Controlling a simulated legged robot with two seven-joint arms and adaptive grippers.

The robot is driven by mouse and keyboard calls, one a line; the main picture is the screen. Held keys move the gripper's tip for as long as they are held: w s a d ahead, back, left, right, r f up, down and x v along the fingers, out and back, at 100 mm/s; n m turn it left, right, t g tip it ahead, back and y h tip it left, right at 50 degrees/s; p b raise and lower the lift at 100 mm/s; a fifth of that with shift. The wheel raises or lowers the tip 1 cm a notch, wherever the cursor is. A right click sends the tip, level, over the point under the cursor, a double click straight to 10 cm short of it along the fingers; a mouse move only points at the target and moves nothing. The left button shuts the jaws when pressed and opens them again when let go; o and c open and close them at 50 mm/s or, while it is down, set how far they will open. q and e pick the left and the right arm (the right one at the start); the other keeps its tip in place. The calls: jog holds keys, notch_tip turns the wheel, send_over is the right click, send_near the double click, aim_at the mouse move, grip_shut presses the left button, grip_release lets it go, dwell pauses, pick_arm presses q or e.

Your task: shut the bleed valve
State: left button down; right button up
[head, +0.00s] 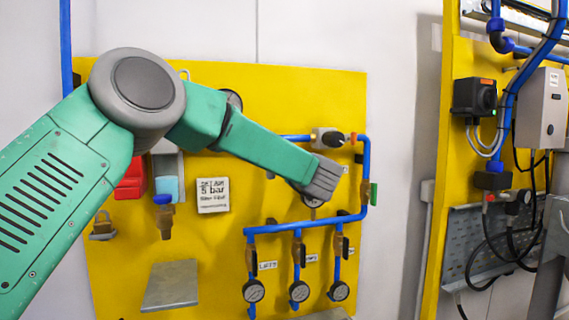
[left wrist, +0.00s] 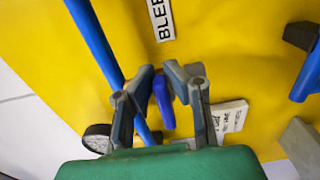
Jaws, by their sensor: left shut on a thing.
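The bleed valve's blue handle (left wrist: 162,100) stands between the two fingers of my left gripper (left wrist: 162,72) in the left wrist view. The fingers are shut on it. A white label starting "BLEE" (left wrist: 162,20) is on the yellow panel just above it. In the head view my left gripper (head: 322,184) is at the panel, inside the bend of the blue pipe, and hides the handle. My right gripper is not in view.
A second panel with cables stands at right.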

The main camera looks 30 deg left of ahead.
pick_arm(q)
jog(key=shift+d+f, duration=0.15)
jog(key=shift+f, duration=0.3)
jog(key=c, duration=1.6)
grip_release()
jog(key=shift+w+d+r, duration=0.1)
jog(key=shift+w, duration=0.05)
jog(key=shift+d+r, duration=0.15)
jog(key=v, duration=1.2)
